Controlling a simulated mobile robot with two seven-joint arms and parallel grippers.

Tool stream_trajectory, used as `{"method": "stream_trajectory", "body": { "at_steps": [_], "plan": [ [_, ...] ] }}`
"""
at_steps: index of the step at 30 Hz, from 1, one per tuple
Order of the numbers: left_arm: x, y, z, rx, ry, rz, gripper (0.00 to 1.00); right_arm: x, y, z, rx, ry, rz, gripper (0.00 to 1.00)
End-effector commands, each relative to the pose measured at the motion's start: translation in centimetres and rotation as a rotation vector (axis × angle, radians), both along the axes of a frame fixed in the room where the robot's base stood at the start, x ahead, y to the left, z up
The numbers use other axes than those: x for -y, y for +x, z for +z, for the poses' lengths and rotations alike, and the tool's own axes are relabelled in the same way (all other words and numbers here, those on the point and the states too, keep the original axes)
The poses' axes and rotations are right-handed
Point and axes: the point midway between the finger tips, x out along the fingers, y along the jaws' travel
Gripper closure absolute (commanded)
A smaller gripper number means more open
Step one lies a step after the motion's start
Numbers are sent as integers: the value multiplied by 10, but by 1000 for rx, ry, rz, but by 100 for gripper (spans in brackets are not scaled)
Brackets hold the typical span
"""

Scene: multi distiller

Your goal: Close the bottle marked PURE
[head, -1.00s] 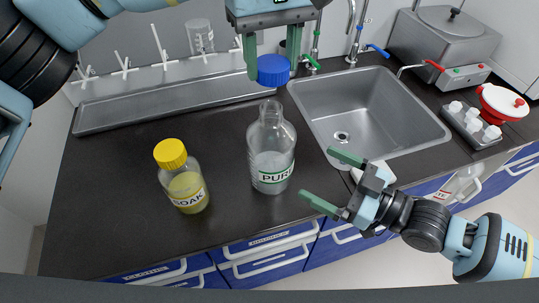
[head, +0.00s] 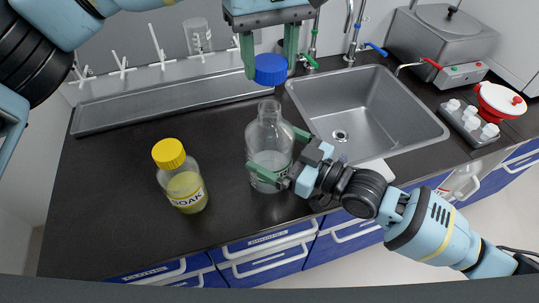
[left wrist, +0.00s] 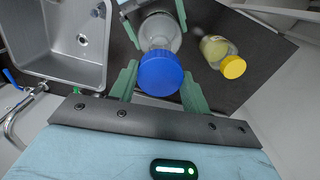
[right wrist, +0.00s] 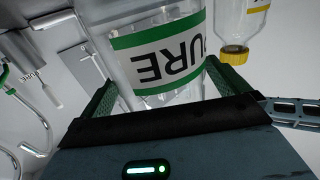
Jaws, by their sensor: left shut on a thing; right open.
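The clear PURE bottle (head: 268,140) stands upright and open on the dark counter, and its green-bordered label shows in the right wrist view (right wrist: 165,62). My left gripper (head: 270,66) is shut on the blue cap (head: 271,70), which hangs above the bottle's open neck, apart from it. The cap also shows in the left wrist view (left wrist: 160,72), covering part of the bottle. My right gripper (head: 281,154) is open, with its fingers on either side of the bottle's body. In the head view this gripper hides most of the label. I cannot tell whether the fingers touch the glass.
A yellow-capped SOAK bottle (head: 184,180) stands to the left on the counter. A steel sink (head: 370,112) with taps lies to the right. A drying rack with a tray (head: 160,104) runs along the back. The counter's front left is clear.

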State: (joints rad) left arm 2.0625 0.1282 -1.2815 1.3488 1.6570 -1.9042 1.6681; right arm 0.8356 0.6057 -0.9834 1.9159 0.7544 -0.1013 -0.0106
Motion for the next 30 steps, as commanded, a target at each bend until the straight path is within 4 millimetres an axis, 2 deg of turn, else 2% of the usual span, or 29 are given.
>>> {"method": "stream_trajectory", "body": {
  "at_steps": [13, 24, 27, 30],
  "plan": [
    [0, 0, 0, 0, 0, 0, 74, -6, 4, 0, 0, 0, 1, 1],
    [0, 0, 0, 0, 0, 0, 74, -6, 4, 0, 0, 0, 0, 50],
    [0, 0, -2, -1, 1, 0, 74, -6, 4, 0, 0, 0, 0, 51],
    [0, 0, -14, -3, 1, 0, 74, -6, 4, 0, 0, 0, 0, 51]
  ]
}}
